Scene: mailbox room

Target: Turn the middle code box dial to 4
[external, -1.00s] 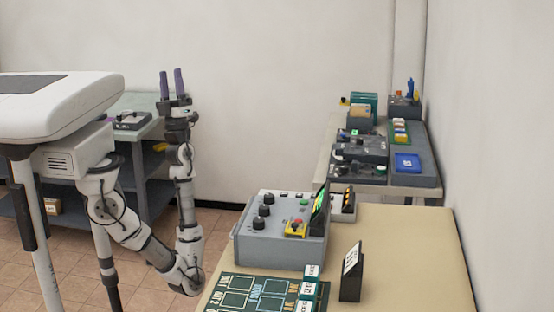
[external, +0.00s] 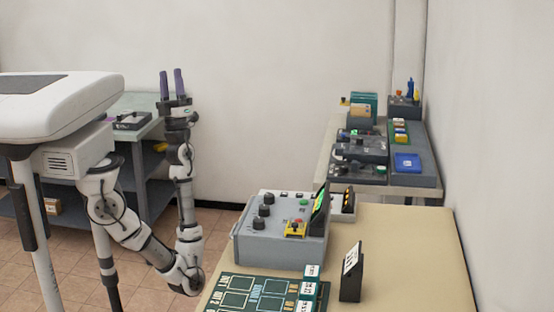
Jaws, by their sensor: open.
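A grey code box (external: 282,243) stands on the tan table. Three black dials run in a row along the left of its sloped top. The middle dial (external: 264,210) sits between the other two; its setting is too small to read. The box also carries a red button, a yellow piece and a raised screen with green on it. My gripper (external: 171,84) points up, open and empty, well to the left of the box and above it. It touches nothing.
A green board (external: 258,293) with labelled blocks lies in front of the box. A dark sign stand (external: 352,273) is at its right. A second table with devices (external: 385,160) stands behind. A grey shelf unit (external: 155,158) is behind my arm.

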